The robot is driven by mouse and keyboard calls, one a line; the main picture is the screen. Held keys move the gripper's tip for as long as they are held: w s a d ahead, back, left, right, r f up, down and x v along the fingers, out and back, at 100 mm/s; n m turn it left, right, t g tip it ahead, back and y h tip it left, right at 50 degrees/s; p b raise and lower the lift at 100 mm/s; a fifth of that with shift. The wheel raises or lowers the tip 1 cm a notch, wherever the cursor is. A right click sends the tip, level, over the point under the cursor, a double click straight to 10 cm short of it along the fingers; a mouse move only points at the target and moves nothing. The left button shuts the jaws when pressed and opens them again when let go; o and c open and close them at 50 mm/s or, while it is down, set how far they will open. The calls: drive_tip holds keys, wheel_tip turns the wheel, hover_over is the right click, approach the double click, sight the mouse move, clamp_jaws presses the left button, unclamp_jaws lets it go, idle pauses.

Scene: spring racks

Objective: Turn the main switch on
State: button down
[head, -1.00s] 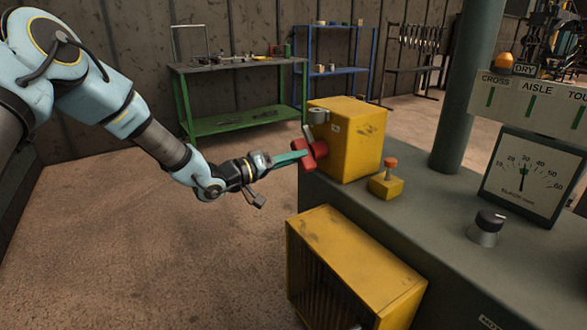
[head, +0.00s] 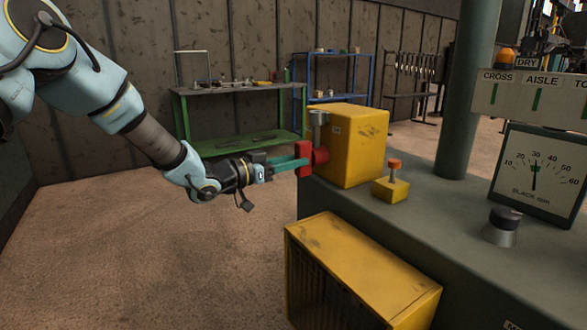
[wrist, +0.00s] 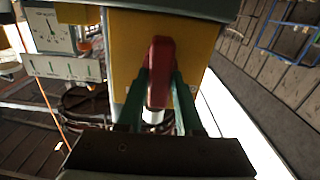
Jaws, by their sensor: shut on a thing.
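The main switch is a yellow box (head: 352,148) on the end of the grey-green cabinet, with a red handle (head: 304,168) on its left face. The handle stands about upright in the head view. My gripper (head: 300,163), with teal fingers, reaches it from the left and is shut on the handle. In the wrist view the red handle (wrist: 160,62) sits between the two fingers, in front of the yellow box face (wrist: 128,50). The fingers hide part of the handle.
On the cabinet top (head: 425,225) are a small yellow block with an orange button (head: 392,182), a black knob (head: 503,225) and a dial meter (head: 537,178). A yellow vented box (head: 365,270) juts out below. A green bench (head: 240,145) stands behind; the floor at left is clear.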

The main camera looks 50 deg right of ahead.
drive_tip(key=shift+f+m, duration=0.1)
drive_tip(key=shift+m, duration=0.2)
drive_tip(key=c, duration=0.6)
unclamp_jaws()
drive_tip(key=shift+o, duration=0.2)
drive_tip(key=v, duration=1.1)
drive_tip(key=shift+b, duration=0.35)
drive_tip(key=shift+d, duration=0.1)
